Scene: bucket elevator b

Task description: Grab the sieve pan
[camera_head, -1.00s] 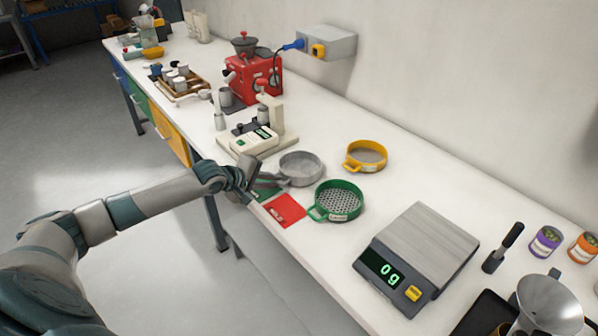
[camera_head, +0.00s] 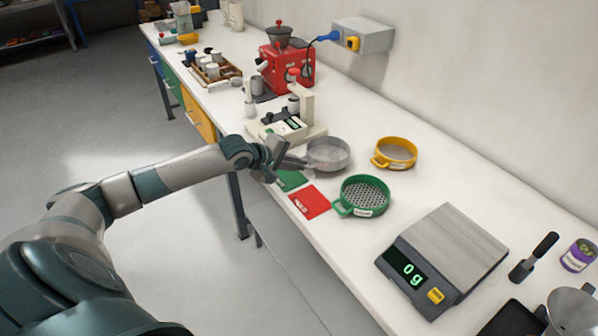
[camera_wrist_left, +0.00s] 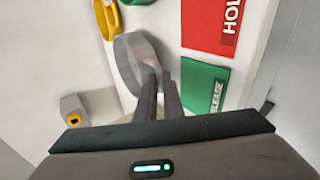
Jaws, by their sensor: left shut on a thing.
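The grey sieve pan (camera_head: 327,156) is a shallow round metal pan near the middle of the bench, left of the green sieve (camera_head: 363,195). My left gripper (camera_head: 294,162) is at its near-left side, shut on its handle, which the fingers mostly hide. In the left wrist view the pan (camera_wrist_left: 132,62) lies just past the fingertips (camera_wrist_left: 159,84), and the fingers are close together. I cannot tell clearly whether the pan is clear of the bench top. My right gripper is not in view.
A green card (camera_head: 291,180) and a red card (camera_head: 310,201) lie by the front edge. A yellow sieve (camera_head: 395,153) is at the back right. A cream machine (camera_head: 287,128) stands close behind-left of the pan. A scale (camera_head: 441,258) reading 0 g is at right.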

